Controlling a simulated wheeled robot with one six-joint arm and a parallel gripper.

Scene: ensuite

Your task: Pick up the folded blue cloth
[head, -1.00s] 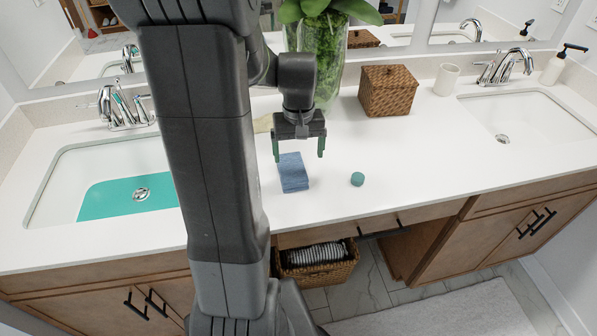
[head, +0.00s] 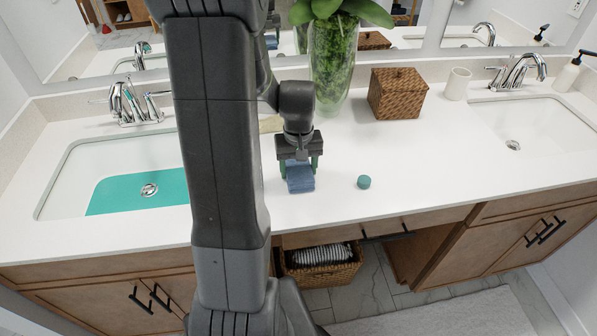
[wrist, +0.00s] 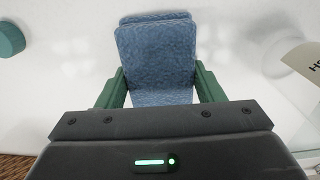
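The folded blue cloth (head: 300,181) lies on the white counter between the left basin and the small teal round object. In the wrist view, the folded cloth (wrist: 158,55) shows as stacked textured layers. My gripper (head: 299,172) is low over the cloth, with one green finger along each side. In the wrist view, both fingers of my gripper (wrist: 161,85) meet the cloth's side edges. The near end of the cloth is hidden by the gripper body. The cloth appears to rest on the counter.
The teal round object (head: 364,182) stands right of the cloth. A glass vase with greenery (head: 332,65) and a wicker box (head: 397,93) stand behind. The left basin (head: 75,175) and right basin (head: 520,125) flank the counter (head: 420,165). A cup (head: 456,84) stands at the back.

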